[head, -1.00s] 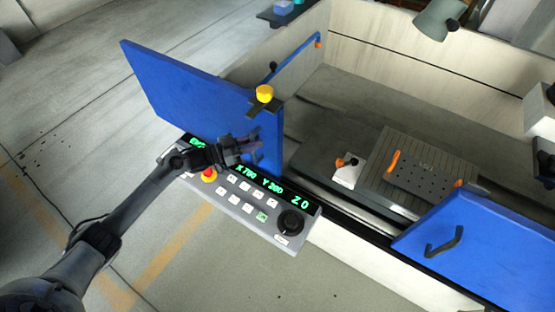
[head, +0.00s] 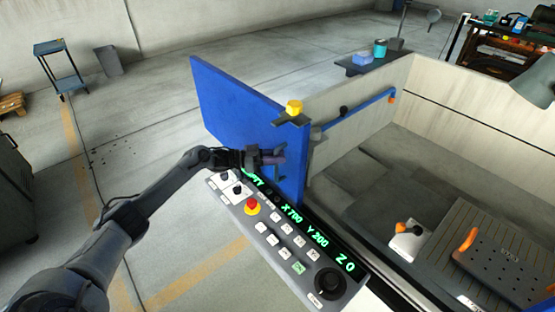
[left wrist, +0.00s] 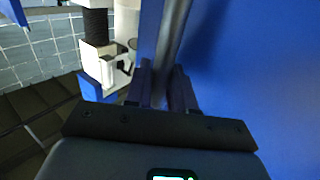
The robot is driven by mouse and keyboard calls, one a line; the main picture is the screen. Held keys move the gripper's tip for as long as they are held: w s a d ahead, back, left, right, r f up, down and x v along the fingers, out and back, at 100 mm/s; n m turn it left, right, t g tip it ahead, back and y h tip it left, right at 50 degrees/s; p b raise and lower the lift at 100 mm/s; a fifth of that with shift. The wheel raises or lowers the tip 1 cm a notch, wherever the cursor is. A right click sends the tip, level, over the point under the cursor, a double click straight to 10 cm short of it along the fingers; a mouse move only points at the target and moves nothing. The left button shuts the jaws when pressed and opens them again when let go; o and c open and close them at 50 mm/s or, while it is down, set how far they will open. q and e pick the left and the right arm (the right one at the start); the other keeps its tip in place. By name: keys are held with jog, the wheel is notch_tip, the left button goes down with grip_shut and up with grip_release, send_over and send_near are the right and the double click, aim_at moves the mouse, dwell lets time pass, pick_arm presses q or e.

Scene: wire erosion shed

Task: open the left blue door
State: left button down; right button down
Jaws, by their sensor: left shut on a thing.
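The left blue door (head: 240,110) stands swung out at an angle from the pale machine enclosure, at the left end of its opening. My left gripper (head: 276,157) is at the door's lower near part, just above the control panel. It is shut on the door's handle, which the gripper mostly hides in the head view. In the left wrist view the fingers (left wrist: 164,88) close around a grey bar beside the blue door face (left wrist: 255,80). My right gripper is not in view.
A control panel (head: 290,235) with a red button and green readouts lies close below my gripper. A yellow knob (head: 294,107) sits on a bracket by the door. Open floor lies left of the door.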

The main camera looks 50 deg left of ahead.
pick_arm(q)
jog(key=c, duration=1.1)
grip_release()
jog(key=p+v, duration=0.1)
jog(key=v, duration=0.9)
jog(key=shift+s+a, duration=0.25)
jog(key=shift+s, duration=0.05)
